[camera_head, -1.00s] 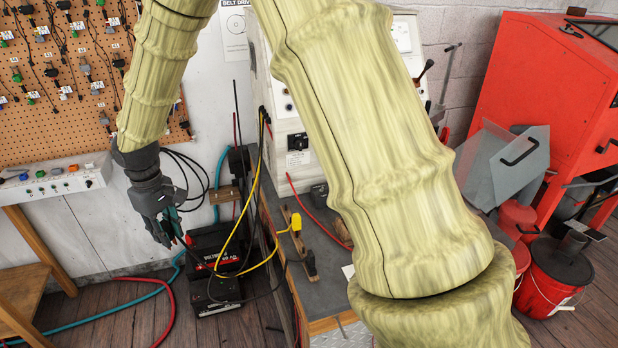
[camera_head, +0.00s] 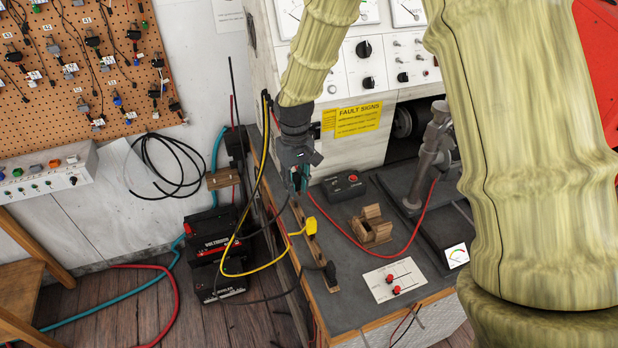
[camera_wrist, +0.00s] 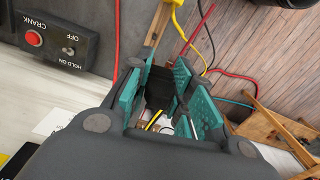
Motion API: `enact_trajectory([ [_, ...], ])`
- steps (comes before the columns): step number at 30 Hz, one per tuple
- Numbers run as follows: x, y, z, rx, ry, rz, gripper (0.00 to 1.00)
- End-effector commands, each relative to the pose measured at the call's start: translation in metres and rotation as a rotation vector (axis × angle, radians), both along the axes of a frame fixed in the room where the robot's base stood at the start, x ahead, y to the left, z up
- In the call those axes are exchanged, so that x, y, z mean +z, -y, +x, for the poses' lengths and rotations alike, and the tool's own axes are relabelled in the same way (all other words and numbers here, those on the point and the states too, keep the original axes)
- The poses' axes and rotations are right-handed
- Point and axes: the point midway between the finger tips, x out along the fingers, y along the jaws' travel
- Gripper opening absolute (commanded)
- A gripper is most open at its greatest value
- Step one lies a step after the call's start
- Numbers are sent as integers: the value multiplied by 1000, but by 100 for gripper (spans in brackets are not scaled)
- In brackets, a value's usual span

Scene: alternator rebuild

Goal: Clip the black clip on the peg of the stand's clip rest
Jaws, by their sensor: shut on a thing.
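My gripper (camera_head: 300,180) points down over the back left edge of the bench. In the wrist view its teal fingers (camera_wrist: 165,95) are shut on a black piece, which looks like the black clip (camera_wrist: 160,88). The fingers hide much of it. A narrow wooden rail (camera_head: 306,238), which may be the clip rest, runs along the bench's left edge, in front of and below my gripper. A yellow clip (camera_head: 312,228) sits on it, and a dark piece (camera_head: 331,272) with a black cable is at its near end. I cannot make out a free peg.
A crank switch box (camera_head: 344,185), a wooden cradle (camera_head: 372,226) and a metal post stand (camera_head: 432,160) are on the bench (camera_head: 350,300). Red, yellow and black cables loop near the rail. Batteries (camera_head: 215,255) stand on the floor to the left. The panel cabinet rises behind.

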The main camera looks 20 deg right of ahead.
Motion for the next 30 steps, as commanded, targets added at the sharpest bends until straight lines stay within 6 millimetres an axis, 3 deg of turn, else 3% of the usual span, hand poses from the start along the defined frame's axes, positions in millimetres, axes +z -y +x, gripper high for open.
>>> enact_trajectory([
  [8,-16,14,-11,-119,10,-17,11],
  [24,-66,13,-11,-127,14,-19,11],
  [30,-72,13,-11,-126,14,-19,11],
])
